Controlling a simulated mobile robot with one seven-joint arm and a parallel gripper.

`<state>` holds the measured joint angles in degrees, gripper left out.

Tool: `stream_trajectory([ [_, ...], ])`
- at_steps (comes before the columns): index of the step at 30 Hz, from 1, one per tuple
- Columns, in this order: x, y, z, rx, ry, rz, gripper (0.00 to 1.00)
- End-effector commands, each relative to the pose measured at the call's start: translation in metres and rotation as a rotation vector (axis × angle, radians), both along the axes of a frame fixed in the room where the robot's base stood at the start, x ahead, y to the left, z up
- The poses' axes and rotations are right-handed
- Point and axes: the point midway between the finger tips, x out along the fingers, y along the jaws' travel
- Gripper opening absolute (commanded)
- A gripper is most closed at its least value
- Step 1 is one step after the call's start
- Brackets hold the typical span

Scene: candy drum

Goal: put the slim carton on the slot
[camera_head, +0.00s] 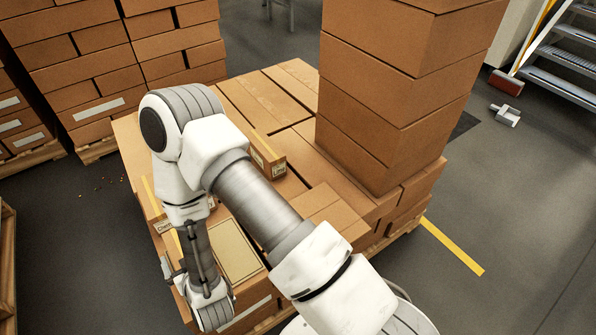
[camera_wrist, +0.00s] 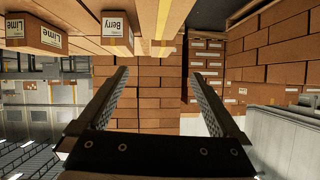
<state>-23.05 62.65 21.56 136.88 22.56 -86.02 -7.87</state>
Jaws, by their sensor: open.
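Two small labelled cartons stand on the pallet load in the head view: one (camera_head: 268,158) behind my arm, and one (camera_head: 158,220) at the left edge, partly covered by my arm. I cannot tell which is the slim carton. A pale rectangle with a dark outline (camera_head: 236,252), possibly the slot, lies bare on the near box top, right of my forearm. In the wrist view a carton marked Berry (camera_wrist: 117,35) and one marked Lime (camera_wrist: 38,37) hang at the upper left, the picture being turned over. My gripper (camera_wrist: 158,75) is open, with nothing between its fingers.
A tall stack of brown boxes (camera_head: 400,90) rises on the right of the load. More stacked boxes (camera_head: 80,70) stand at the back left. Yellow strips (camera_head: 265,143) lie on the box tops. Metal stairs (camera_head: 565,60) are at the far right. The grey floor on the right is mostly clear.

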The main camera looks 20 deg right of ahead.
Motion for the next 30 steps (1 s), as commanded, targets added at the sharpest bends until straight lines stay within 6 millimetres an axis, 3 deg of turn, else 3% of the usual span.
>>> stream_trajectory([
  [6,0.039,-0.006,0.049,0.014,0.056,0.022,1.0],
  [15,0.065,-0.033,0.119,-0.006,0.146,0.038,1.0],
  [23,0.064,-0.073,0.181,-0.043,0.226,0.028,1.0],
  [30,0.041,-0.118,0.236,-0.081,0.304,-0.008,1.0],
])
